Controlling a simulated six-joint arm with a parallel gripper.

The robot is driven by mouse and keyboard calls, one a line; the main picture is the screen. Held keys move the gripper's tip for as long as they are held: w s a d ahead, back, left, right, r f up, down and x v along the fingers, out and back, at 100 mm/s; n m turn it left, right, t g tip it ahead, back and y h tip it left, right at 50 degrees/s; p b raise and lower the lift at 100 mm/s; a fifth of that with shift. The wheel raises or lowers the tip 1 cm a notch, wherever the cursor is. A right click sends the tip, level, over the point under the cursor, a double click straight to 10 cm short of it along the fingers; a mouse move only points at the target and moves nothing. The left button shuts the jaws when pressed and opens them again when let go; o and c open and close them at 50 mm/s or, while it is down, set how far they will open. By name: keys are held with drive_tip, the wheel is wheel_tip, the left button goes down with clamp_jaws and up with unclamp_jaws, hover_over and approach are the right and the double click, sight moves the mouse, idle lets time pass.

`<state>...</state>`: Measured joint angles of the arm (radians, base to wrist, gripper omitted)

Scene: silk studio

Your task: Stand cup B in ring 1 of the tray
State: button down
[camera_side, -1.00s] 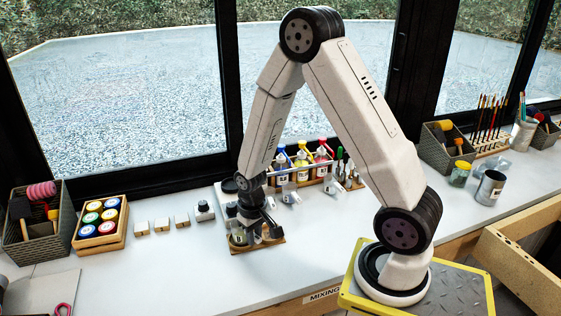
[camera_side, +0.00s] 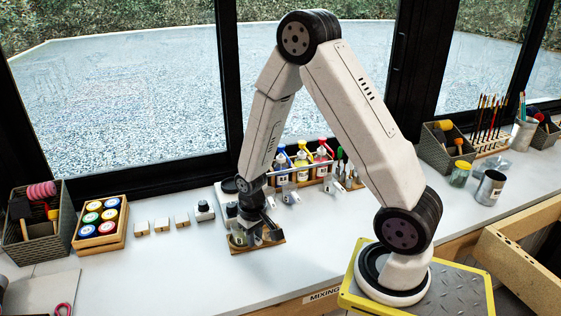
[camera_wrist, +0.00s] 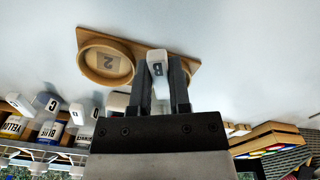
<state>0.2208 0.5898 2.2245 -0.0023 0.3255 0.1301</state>
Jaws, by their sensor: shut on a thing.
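My gripper (camera_wrist: 158,98) is shut on cup B (camera_wrist: 157,64); the white part with the letter B shows between the two dark fingers in the wrist view. Most of the cup is hidden by the gripper. The wooden tray (camera_wrist: 192,67) lies beyond the fingertips. Its ring 2 (camera_wrist: 105,62) is empty, with the number 2 visible inside, left of cup B. In the side view my gripper (camera_side: 254,229) is low over the tray (camera_side: 265,247). I cannot tell whether the cup touches the tray.
White cups, one marked C (camera_wrist: 45,102), stand near a rack of paint bottles (camera_side: 303,170). A paint-pot box (camera_side: 100,222) is farther left.

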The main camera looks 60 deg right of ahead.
drive_tip(key=shift+c, duration=2.4)
unclamp_jaws()
drive_tip(key=shift+r, duration=0.1)
drive_tip(key=shift+r, duration=3.75)
